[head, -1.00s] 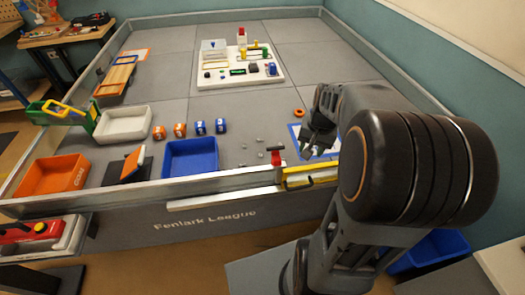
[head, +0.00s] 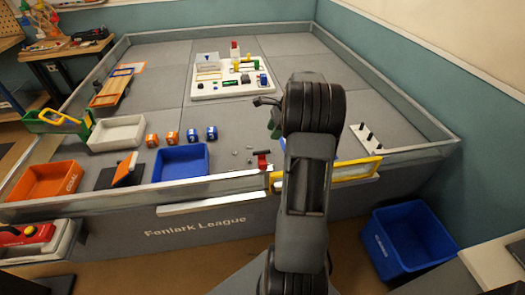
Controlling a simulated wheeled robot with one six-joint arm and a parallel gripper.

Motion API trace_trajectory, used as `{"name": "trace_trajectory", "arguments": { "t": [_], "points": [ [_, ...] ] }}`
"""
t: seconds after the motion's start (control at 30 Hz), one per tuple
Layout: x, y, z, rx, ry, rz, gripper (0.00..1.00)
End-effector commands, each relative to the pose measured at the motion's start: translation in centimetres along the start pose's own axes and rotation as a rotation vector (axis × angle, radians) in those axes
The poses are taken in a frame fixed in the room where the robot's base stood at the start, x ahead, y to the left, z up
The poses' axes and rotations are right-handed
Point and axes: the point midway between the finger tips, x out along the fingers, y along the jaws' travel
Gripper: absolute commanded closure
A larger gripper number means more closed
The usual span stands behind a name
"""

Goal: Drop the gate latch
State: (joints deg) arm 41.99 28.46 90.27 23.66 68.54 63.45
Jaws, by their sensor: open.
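The yellow gate (head: 350,170) stands in the front wall of the field, roughly in line with it, with its middle hidden behind my arm. A small red-topped latch (head: 262,160) is at the gate's left end, upright by the wall. I cannot tell its exact position in any catch. My gripper (head: 266,102) is open and above the field, beyond the latch and gate, touching neither. Its fingers are partly hidden by my arm's wrist. A green patch shows just beneath it, partly hidden.
A blue tray (head: 181,177), a white tray (head: 118,146) and an orange tray (head: 45,194) sit left of the latch. Small grey pieces (head: 247,158) lie close behind the latch. A dark peg rack (head: 367,136) stands at right. A blue bin (head: 425,270) is on the floor.

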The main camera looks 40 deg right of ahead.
Motion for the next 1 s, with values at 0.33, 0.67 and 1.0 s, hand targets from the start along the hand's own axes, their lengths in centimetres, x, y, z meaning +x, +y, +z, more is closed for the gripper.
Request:
{"name": "trace_trajectory", "arguments": {
  "t": [0.33,0.67,1.0],
  "points": [
    [6.8,0.1,0.0,0.0,-0.001,0.004,0.56],
    [10.2,0.0,-0.1,-0.001,0.0,0.0,0.56],
    [10.7,0.0,-0.1,-0.001,0.001,-0.001,0.56]
  ]
}}
